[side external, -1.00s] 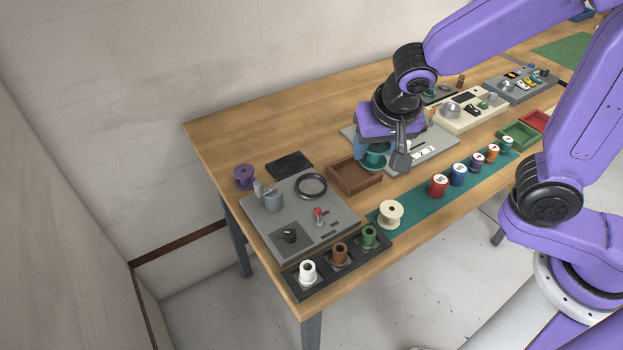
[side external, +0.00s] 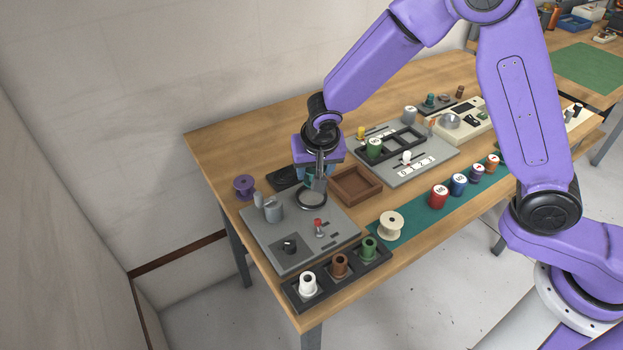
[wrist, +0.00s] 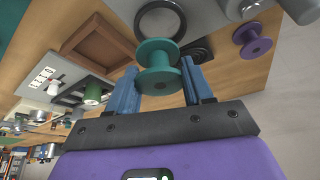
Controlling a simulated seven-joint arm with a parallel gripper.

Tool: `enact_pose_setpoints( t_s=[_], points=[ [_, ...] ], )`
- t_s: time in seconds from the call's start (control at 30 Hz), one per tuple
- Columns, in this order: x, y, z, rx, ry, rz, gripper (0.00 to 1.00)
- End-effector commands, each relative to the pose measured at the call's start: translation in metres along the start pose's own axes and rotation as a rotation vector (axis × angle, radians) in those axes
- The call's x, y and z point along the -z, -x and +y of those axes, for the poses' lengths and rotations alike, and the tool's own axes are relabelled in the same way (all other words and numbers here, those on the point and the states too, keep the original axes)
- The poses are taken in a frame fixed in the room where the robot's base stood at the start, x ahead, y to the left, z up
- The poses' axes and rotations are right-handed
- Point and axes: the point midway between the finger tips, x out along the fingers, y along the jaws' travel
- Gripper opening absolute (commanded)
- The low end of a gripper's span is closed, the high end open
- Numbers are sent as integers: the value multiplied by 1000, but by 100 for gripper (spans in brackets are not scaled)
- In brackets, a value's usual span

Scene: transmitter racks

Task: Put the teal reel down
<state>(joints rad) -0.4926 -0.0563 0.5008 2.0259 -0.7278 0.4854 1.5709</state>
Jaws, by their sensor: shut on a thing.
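The teal reel (wrist: 158,55) sits between the two blue fingers of my gripper (wrist: 159,78) in the wrist view, with its flanged end facing the camera. My gripper (side external: 313,180) is shut on it. In the side view the reel is mostly hidden behind the fingers, above the back edge of the grey panel (side external: 325,250), close to the black ring (side external: 312,199). The ring (wrist: 160,6) lies just beyond the reel in the wrist view. Whether the reel touches anything below cannot be told.
A black pad (side external: 283,178) and a purple reel (side external: 244,186) lie left of my gripper. An empty brown tray (side external: 356,185) stands to its right. A cream reel (side external: 390,225) and a rack (side external: 338,275) of spools stand nearer the front edge.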

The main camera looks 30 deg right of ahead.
Motion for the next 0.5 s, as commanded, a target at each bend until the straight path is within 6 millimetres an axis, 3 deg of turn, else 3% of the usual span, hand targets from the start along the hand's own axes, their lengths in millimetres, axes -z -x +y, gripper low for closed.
enact_pose_setpoints(
  t_s=[0.5],
  points=[
    [-10,-39,-6,1,0,0,17]
  ],
)
